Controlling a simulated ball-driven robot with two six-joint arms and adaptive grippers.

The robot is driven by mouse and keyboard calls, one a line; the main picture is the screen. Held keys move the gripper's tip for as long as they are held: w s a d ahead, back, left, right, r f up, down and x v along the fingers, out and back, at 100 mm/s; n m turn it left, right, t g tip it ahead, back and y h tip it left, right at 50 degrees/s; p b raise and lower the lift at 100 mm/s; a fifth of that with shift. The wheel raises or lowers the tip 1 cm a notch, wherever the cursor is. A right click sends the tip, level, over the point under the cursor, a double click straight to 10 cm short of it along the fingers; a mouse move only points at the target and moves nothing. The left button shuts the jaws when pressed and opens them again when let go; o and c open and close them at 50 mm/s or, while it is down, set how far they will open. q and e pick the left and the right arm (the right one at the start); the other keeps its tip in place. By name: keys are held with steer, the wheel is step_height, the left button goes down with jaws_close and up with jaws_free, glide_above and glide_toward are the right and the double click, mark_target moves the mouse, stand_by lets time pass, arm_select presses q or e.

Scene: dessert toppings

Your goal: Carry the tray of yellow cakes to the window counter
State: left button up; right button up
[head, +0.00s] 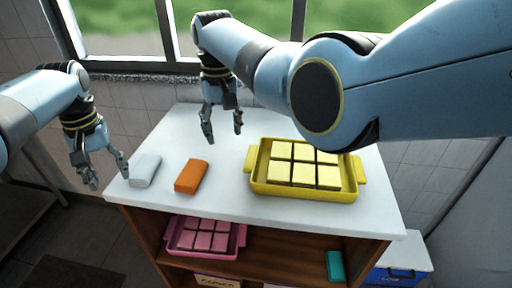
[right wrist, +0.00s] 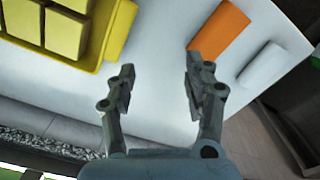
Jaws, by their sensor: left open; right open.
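The yellow tray (head: 300,191) holds several yellow cakes (head: 279,172) and stands on the white top of a wooden shelf unit. Its handles stick out at the left and right ends. Part of its back is hidden by my right arm in the head view. In the right wrist view the tray (right wrist: 92,62) and its cakes (right wrist: 66,34) are at the upper left. My right gripper (head: 224,138) is open and empty above the white top, left of the tray; its fingers (right wrist: 158,80) point at bare surface. My left gripper (head: 108,184) is open and empty by the top's left edge.
An orange block (head: 191,176) and a white block (head: 145,171) lie on the white top (head: 240,212), left of the tray. A pink tray (head: 205,252) of pink cakes and a teal block (head: 335,266) are on the shelf below. A grey stone sill (head: 150,77) runs under the window behind.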

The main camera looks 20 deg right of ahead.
step_height(320, 180, up, 7)
steer(key=shift+d, duration=0.3)
steer(key=shift+s, duration=0.1)
